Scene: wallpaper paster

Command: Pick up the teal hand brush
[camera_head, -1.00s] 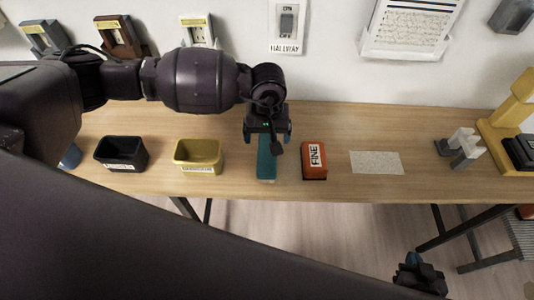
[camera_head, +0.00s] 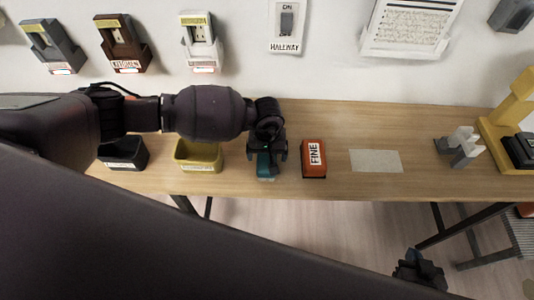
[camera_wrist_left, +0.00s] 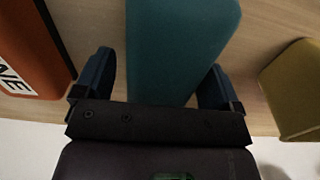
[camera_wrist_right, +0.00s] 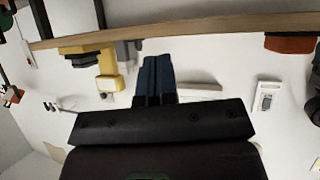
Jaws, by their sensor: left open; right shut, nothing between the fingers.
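The teal hand brush (camera_head: 266,171) lies on the table, mostly hidden under my left gripper in the head view. In the left wrist view the brush (camera_wrist_left: 178,45) fills the middle, between the two fingers. My left gripper (camera_wrist_left: 153,80) is open, with one finger on each side of the brush and small gaps showing; whether it touches is unclear. It also shows in the head view (camera_head: 264,160). My right gripper (camera_wrist_right: 154,78) is shut and empty, away from the brush, low at the right in the head view (camera_head: 420,258).
An orange block marked FINE (camera_head: 314,159) lies right of the brush, close to one left finger. A yellow bin (camera_head: 199,157) and a black bin (camera_head: 124,153) stand to the left. A pale sheet (camera_head: 376,161) lies further right. The table (camera_head: 350,190) has free room there.

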